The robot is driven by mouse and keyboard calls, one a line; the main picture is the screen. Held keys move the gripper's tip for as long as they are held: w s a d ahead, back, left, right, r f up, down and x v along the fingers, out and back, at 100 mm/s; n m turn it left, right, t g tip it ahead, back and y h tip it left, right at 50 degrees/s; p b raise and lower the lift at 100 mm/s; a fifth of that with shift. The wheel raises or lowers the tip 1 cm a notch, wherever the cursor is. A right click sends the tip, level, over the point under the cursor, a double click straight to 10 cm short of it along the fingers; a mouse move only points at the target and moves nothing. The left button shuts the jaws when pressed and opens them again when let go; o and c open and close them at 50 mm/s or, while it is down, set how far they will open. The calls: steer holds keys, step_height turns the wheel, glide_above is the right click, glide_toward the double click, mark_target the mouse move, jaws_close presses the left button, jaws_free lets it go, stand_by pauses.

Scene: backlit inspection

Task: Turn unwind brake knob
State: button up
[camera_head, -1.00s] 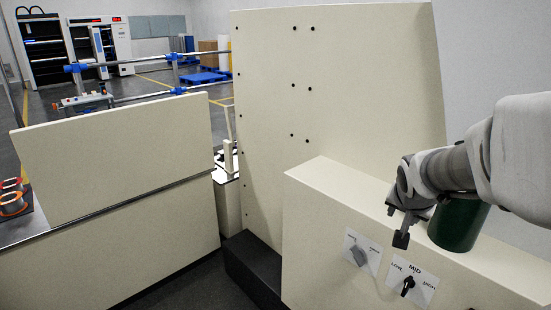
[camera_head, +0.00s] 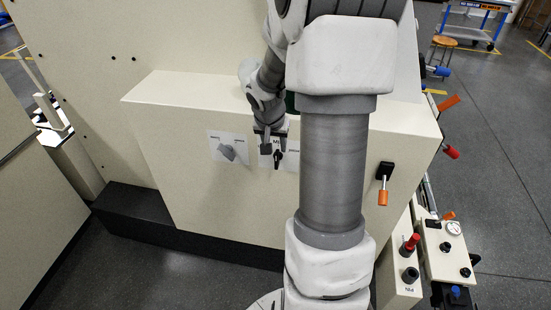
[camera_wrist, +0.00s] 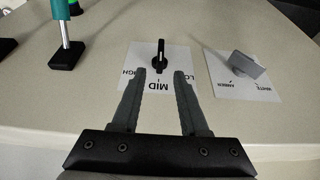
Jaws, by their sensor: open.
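The black knob (camera_wrist: 161,55) sits on a white label (camera_wrist: 150,70) reading MID, with a part-covered word ending in GH and LO at the sides; the print is upside down in the wrist view. The knob's bar lies roughly in line with the MID mark. In the head view the knob (camera_head: 278,158) is small and partly behind my fingers. My gripper (camera_wrist: 160,77) is open, its two fingers apart and empty. The fingertips lie just short of the knob, in line with it; I cannot tell whether they touch. In the head view my gripper (camera_head: 273,146) is at the panel face.
A grey selector knob (camera_wrist: 246,64) on a white label stands beside the black knob. A teal-handled lever (camera_wrist: 66,55) stands on the other side. An orange-handled lever (camera_head: 383,185) is at the panel's right. A control box (camera_head: 445,250) stands at lower right. My arm hides part of the panel.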

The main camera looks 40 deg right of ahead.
mark_target(276, 154)
steer(key=b+x, duration=0.1)
steer(key=x, duration=0.7)
steer(key=shift+w+f, duration=0.1)
steer(key=shift+f, duration=0.05)
jaws_close()
